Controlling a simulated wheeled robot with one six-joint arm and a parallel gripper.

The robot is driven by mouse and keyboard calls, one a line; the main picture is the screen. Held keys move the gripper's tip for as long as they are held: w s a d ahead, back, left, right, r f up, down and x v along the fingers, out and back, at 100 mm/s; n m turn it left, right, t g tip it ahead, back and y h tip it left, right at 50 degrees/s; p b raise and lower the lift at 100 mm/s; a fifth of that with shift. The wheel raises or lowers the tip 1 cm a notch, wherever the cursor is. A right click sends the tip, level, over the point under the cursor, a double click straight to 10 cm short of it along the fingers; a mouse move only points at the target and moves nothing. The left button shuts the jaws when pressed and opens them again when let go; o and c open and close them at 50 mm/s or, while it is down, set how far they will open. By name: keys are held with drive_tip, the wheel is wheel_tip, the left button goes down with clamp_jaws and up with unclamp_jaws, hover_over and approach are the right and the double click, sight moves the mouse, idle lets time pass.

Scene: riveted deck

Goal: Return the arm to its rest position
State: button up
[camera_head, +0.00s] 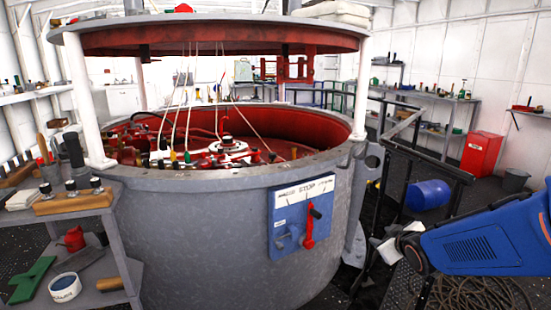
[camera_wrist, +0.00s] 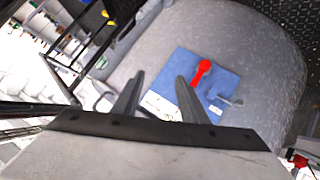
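My arm (camera_head: 490,242) is blue and reaches in from the right edge in the head view, its wrist end short of the big grey tank's right side. My gripper (camera_wrist: 160,76) shows in the wrist view with two dark fingers apart and nothing between them. Beyond the fingers is a blue panel (camera_wrist: 222,85) with a red lever (camera_wrist: 203,70). In the head view the same panel (camera_head: 285,222) is on the tank's front, with a STOP dial and the red lever (camera_head: 309,229). The fingers appear clear of the panel. The fingertips are not clear in the head view.
The grey tank (camera_head: 225,255) with a red interior fills the middle. A shelf (camera_head: 85,207) with tools and a red can stands at left. A black railing (camera_head: 425,165), a blue barrel (camera_head: 429,195) and coiled hose (camera_head: 470,296) are at right. A red cabinet (camera_head: 481,154) stands behind.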

drive_tip(key=s+a+r+m+g, duration=0.1)
drive_tip(key=s+a+m+g, duration=0.1)
drive_tip(key=s, duration=1.3)
drive_tip(key=s+a+r+m+g, duration=0.2)
drive_tip(key=s+m+g, duration=0.2)
drive_tip(key=s, duration=1.1)
drive_tip(key=shift+g, duration=0.5)
drive_tip(key=shift+c, duration=0.5)
